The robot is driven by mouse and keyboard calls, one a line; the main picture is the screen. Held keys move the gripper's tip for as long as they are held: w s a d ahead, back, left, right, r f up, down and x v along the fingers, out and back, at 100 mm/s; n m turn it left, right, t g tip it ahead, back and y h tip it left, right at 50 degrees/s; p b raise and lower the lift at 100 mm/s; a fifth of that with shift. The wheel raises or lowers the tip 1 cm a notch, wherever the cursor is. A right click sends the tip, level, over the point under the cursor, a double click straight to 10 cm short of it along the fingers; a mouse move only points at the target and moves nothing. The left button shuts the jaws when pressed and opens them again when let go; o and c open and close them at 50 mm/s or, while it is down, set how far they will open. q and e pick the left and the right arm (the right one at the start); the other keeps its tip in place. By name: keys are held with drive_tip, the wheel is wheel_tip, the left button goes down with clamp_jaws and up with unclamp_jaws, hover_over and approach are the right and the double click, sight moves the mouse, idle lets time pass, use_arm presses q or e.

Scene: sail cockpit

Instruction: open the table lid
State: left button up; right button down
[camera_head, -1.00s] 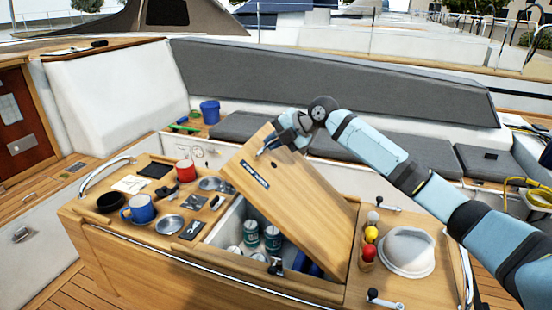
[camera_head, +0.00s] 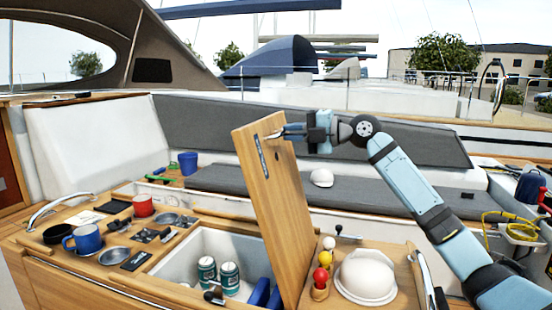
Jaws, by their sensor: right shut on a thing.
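The table lid (camera_head: 277,205) is a wooden panel standing steeply raised, near upright, on the right side of the table's storage well (camera_head: 205,246). My right gripper (camera_head: 284,134) is at the lid's upper edge, shut on it near the dark label strip. The well is uncovered and shows several cans (camera_head: 229,277) and blue items (camera_head: 262,292) inside. My left gripper is not in view.
A blue mug (camera_head: 87,240), a red mug (camera_head: 143,205) and small dishes sit on the table left of the well. Grey bench cushions (camera_head: 230,179) lie behind.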

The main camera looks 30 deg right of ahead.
use_arm(q)
drive_tip(key=b, duration=0.1)
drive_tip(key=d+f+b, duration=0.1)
drive_tip(key=b, duration=0.1)
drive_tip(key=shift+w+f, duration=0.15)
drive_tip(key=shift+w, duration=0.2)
use_arm(e)
drive_tip(key=shift+t+y, duration=0.4)
drive_tip(key=shift+t, duration=0.2)
drive_tip(key=v, duration=0.4)
drive_tip(key=shift+s+d+r, duration=0.2)
drive_tip(key=shift+d+r, duration=0.05)
drive_tip(key=shift+r, duration=0.1)
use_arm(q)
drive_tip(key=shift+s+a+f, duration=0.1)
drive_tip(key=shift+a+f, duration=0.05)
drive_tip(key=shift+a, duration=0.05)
use_arm(e)
drive_tip(key=c, duration=1.2)
unclamp_jaws()
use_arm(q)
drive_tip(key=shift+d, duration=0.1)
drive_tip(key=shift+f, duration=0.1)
use_arm(e)
drive_tip(key=shift+f, duration=0.1)
